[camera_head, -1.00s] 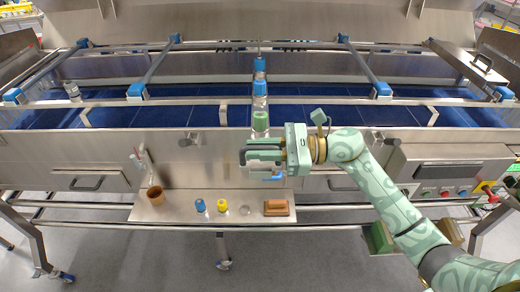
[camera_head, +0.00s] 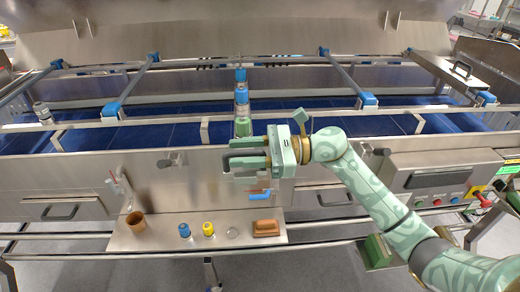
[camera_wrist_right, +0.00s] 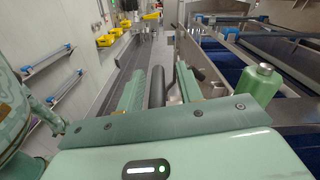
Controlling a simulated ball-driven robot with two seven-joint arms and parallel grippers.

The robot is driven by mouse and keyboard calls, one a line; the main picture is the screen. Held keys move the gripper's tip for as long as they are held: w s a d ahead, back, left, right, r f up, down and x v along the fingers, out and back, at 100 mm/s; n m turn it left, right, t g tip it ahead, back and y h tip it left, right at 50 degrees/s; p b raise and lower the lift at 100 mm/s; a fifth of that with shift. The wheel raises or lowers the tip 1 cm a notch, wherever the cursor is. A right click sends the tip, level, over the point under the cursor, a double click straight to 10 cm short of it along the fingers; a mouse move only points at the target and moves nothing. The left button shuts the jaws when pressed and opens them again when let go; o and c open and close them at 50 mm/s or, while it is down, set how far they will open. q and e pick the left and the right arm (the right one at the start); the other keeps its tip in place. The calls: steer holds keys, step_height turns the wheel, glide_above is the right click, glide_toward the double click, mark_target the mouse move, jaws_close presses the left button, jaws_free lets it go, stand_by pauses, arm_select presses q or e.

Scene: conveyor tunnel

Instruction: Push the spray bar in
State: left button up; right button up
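A dark bar-shaped handle (camera_head: 240,162), seemingly the spray bar's front end, sticks out from the machine's front at the centre. The rest of the spray bar is hidden, and how far it sticks out is unclear. My right gripper (camera_head: 246,158) is at this handle, its fingers on either side of it. In the right wrist view the dark bar (camera_wrist_right: 157,86) lies between the two green fingers (camera_wrist_right: 160,88), with a narrow gap visible beside it, so the gripper looks open around it. My left gripper is not in view.
A green bottle (camera_head: 243,127) stands just behind the gripper, with blue-topped bottles (camera_head: 241,92) in line behind it. A small blue valve lever (camera_head: 258,196) is below the gripper. A shelf (camera_head: 160,238) below holds a brown cup, small bottles and a brown block.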

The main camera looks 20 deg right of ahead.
steer(key=shift+d, duration=0.1)
steer(key=shift+s+d+f, duration=0.1)
steer(key=shift+s+d, duration=0.05)
steer(key=shift+d, duration=0.1)
steer(key=b+v, duration=0.7)
steer(key=v, duration=0.8)
steer(key=shift+d, duration=0.35)
